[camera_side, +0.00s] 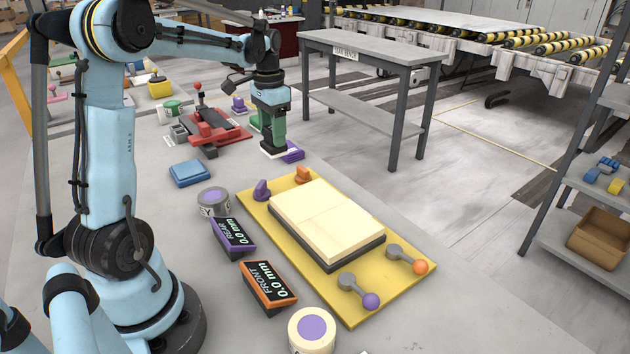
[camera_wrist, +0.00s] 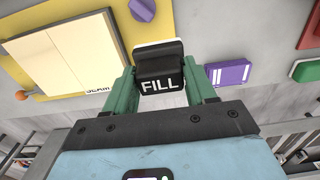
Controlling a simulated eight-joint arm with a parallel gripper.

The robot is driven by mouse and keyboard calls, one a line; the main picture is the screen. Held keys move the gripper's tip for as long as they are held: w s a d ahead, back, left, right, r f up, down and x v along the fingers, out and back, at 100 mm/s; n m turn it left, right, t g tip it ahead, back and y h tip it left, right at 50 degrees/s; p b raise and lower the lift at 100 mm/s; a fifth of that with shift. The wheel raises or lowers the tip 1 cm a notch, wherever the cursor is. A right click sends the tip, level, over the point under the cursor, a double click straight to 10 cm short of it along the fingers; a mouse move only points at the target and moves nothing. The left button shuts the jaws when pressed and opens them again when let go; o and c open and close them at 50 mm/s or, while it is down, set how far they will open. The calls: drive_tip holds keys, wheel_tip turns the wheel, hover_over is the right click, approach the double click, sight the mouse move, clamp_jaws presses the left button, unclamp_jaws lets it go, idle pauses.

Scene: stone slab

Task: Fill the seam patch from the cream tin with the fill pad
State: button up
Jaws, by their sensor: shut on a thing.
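My gripper (camera_side: 272,136) is beyond the far end of the yellow board, its green fingers shut on the fill pad. In the wrist view the fill pad (camera_wrist: 160,72) is a black block marked FILL with a white face, between the fingers. The cream slab (camera_side: 325,217) lies on a dark base on the board, with a thin seam line across it. The lettering SEAM (camera_wrist: 97,91) shows at the slab's edge in the wrist view. The cream tin (camera_side: 312,332) stands at the near edge, with a purple disc on top; my gripper is far from it.
A grey tin (camera_side: 213,202) stands left of the yellow board (camera_side: 415,282). REAR (camera_side: 233,237) and FRONT (camera_side: 268,285) displays read 0.0 mm. Purple and orange knobs and levers stand around the slab. A blue block (camera_side: 190,173) and a red fixture (camera_side: 212,128) are behind.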

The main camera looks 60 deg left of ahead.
idle(0.4)
drive_tip(key=w+d+r+m, duration=0.1)
drive_tip(key=d+m, duration=0.3)
drive_tip(key=d, duration=0.8)
drive_tip(key=m, duration=1.4)
hover_over(312, 328)
drive_tip(key=shift+f, duration=3.25)
drive_tip(key=shift+f, duration=0.6)
wheel_tip(312, 328, up, 7)
